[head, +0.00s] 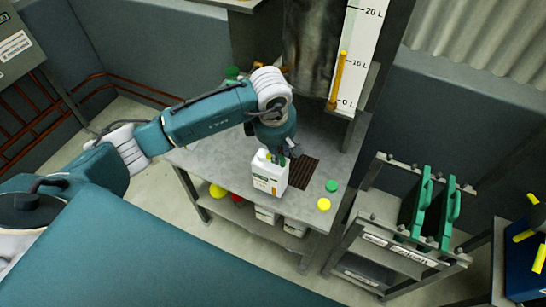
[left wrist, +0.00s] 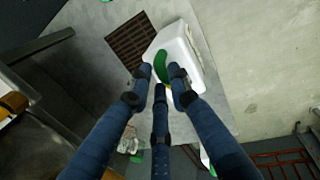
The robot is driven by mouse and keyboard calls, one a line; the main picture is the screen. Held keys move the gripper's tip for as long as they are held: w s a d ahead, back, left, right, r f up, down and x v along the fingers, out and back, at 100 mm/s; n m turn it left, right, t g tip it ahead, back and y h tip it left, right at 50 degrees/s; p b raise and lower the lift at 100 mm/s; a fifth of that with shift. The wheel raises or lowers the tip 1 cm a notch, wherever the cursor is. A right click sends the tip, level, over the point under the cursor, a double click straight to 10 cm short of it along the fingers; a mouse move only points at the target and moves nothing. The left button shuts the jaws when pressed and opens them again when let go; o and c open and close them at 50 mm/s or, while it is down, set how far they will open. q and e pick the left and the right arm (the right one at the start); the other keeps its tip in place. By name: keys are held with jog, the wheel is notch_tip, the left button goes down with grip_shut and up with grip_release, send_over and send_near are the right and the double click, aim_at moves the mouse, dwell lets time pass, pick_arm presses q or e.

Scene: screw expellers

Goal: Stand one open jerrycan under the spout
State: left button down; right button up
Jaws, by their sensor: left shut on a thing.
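A white jerrycan (head: 268,176) with a printed label stands upright on the grey bench (head: 220,147), left of a dark slatted grate (head: 302,171). My left gripper (head: 278,158) comes down on its top and is shut on it. The left wrist view shows my three blue fingers (left wrist: 160,78) at the top of the white jerrycan (left wrist: 184,42), around a green part. The grate (left wrist: 131,38) lies beside it there. I cannot tell whether its mouth is open. The spout is not clearly visible; my arm covers part of that area. My right gripper is not in view.
A metal tank (head: 312,45) and a litre gauge (head: 358,55) stand above the bench. A green cap (head: 331,186) and a yellow cap (head: 323,204) lie right of the jerrycan. White containers sit on the lower shelf.

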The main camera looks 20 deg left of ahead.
pick_arm(q)
jog(key=w, duration=0.2)
jog(key=w+d+b, duration=0.1)
jog(key=shift+w+f, duration=0.15)
jog(key=shift+f, duration=0.2)
jog(key=w+d+f+b, duration=0.2)
jog(key=w+b, duration=0.5)
jog(key=w, duration=0.2)
jog(key=shift+f+b, duration=0.15)
jog(key=shift+b, duration=0.15)
jog(key=c, duration=1.5)
grip_release()
jog(key=shift+s, duration=0.15)
